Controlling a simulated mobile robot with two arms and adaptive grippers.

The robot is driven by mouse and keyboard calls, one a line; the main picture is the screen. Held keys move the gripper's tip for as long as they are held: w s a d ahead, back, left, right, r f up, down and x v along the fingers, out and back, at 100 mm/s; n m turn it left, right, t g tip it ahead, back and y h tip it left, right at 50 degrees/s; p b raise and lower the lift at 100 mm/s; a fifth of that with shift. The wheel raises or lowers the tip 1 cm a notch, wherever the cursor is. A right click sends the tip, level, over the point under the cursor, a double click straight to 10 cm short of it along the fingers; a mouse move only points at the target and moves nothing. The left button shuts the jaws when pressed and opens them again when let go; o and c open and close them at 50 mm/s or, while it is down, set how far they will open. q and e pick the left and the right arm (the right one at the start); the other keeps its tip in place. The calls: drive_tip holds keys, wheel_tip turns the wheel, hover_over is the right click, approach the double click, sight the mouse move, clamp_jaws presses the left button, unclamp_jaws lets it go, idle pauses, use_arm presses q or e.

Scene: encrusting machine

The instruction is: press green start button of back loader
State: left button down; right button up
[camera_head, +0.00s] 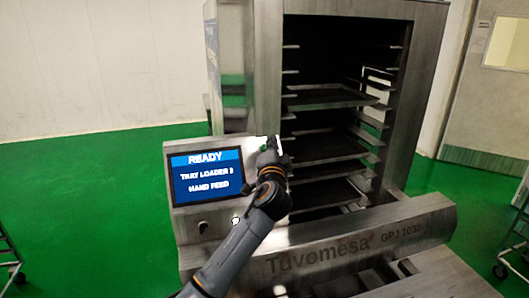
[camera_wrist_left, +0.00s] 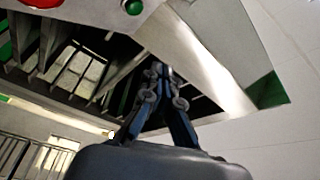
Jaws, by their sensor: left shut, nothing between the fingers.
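The back loader (camera_head: 340,255) is a steel machine with an open rack and a control panel. A round green button (camera_wrist_left: 133,7) shows at the top edge of the left wrist view, and a red button (camera_wrist_left: 42,3) is cut off at the top left. My left gripper (camera_head: 270,146) is in front of the loader, right of the screen, its fingers small and partly hidden by my wrist. In the left wrist view its closed fingertips (camera_wrist_left: 159,70) are empty and appear below the green button in the picture. Contact with the button does not show. My right gripper is out of view.
A screen (camera_head: 207,175) reads READY, TRAY LOADER and HAND FEED. A dark knob (camera_head: 203,227) sits below it. Dark trays (camera_head: 325,97) lie on the rack's shelves. Wheeled carts stand at both sides, and the green floor (camera_head: 90,190) at left is mostly clear.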

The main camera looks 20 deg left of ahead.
sight(265, 149)
use_arm(q)
drive_tip(key=shift+w+a+f+b, duration=0.75)
drive_tip(key=shift+w+f+b, duration=0.25)
drive_tip(key=shift+w, duration=0.1)
drive_tip(key=shift+w+a+f+b, duration=0.7)
drive_tip(key=shift+w+f+b, duration=0.15)
drive_tip(key=shift+w+b, duration=0.2)
drive_tip(key=shift+w+a+f+b, duration=0.2)
drive_tip(key=shift+w+b, duration=0.1)
drive_tip(key=shift+b, duration=0.05)
drive_tip(key=shift+w+a+f+b, duration=0.2)
drive_tip(key=shift+w+f+b, duration=0.05)
drive_tip(key=shift+b, duration=0.2)
idle(0.5)
idle(0.4)
drive_tip(key=shift+s+d+r+p, duration=0.2)
drive_tip(key=shift+s+r+p, duration=0.1)
drive_tip(key=shift+p, duration=0.15)
drive_tip(key=shift+s+d+r, duration=0.1)
drive_tip(key=shift+s, duration=0.15)
